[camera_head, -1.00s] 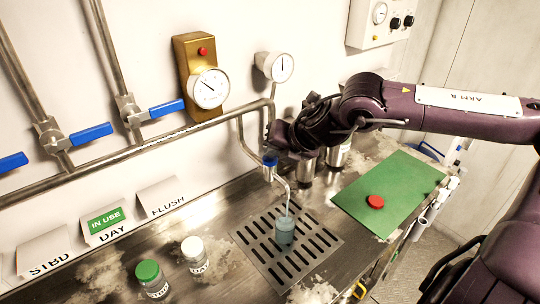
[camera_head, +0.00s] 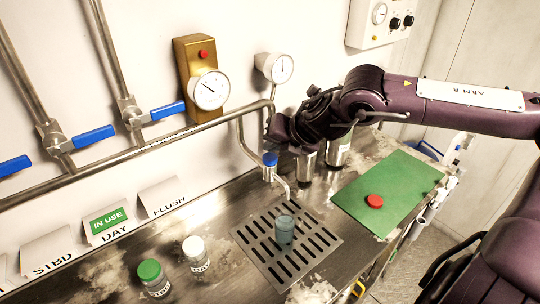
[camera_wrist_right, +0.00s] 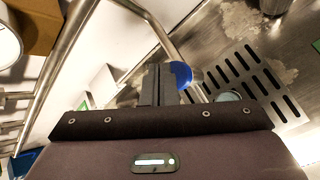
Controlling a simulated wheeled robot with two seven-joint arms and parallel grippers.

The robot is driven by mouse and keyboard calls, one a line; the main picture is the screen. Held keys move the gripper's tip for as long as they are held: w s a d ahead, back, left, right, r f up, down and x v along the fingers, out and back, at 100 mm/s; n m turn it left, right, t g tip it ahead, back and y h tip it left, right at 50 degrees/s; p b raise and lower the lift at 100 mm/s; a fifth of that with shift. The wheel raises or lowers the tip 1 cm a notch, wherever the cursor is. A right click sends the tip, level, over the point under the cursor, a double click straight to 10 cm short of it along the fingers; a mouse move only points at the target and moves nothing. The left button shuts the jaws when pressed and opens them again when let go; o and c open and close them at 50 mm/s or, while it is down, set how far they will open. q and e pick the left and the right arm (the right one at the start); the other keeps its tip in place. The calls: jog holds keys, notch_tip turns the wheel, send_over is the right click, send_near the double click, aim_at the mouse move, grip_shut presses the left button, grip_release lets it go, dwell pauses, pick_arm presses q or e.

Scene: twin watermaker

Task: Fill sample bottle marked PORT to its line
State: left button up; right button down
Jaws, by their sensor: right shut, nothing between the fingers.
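An uncapped sample bottle (camera_head: 284,232) with blue-tinted water stands upright on the drain grate, below the spout (camera_head: 283,186) of the sample tap. Its label and line cannot be read. The tap's blue knob (camera_head: 270,159) also shows in the right wrist view (camera_wrist_right: 181,74). My right gripper (camera_head: 277,137) is shut and empty, just above and behind the knob; its closed fingers (camera_wrist_right: 157,86) show beside the knob in the wrist view. No stream shows from the spout. A red cap (camera_head: 375,202) lies on the green mat (camera_head: 405,180). My left gripper is not in view.
A green-capped bottle (camera_head: 152,277) and a white-capped bottle (camera_head: 197,254) stand left of the grate (camera_head: 262,246). Metal flasks (camera_head: 338,150) stand behind it. Pipes with blue lever valves (camera_head: 167,110) and gauges (camera_head: 208,90) line the wall. The mat is mostly clear.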

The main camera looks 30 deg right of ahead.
aim_at(273, 159)
jog(key=shift+r, duration=0.15)
jog(key=shift+r+p, duration=1.75)
jog(key=shift+r, duration=0.7)
jog(key=shift+f, duration=0.1)
